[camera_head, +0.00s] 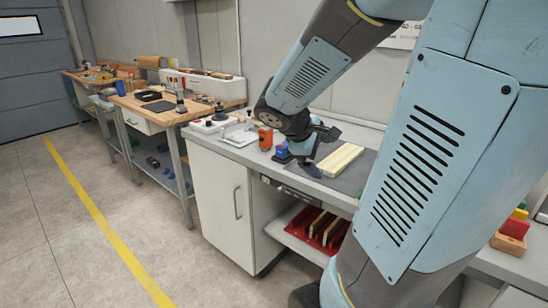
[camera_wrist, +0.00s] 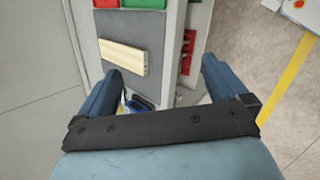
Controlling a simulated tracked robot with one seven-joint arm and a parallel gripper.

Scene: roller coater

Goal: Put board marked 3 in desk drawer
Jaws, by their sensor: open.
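A pale wooden board (camera_head: 340,159) lies flat on the dark mat on the desk. It also shows in the wrist view (camera_wrist: 122,57), left of the middle. No number can be read on it. The desk drawer front (camera_head: 292,190) is under the desktop edge and looks closed, partly hidden by my arm. My gripper (camera_head: 316,150) is over the desk beside the board, to its left in the head view.
A red rack (camera_head: 318,228) with several boards stands on the shelf below; it also shows in the wrist view (camera_wrist: 187,50). An orange item (camera_head: 265,138) and a blue item (camera_head: 282,152) stand near my gripper. A white cabinet (camera_head: 215,205) is at left. The floor there is clear.

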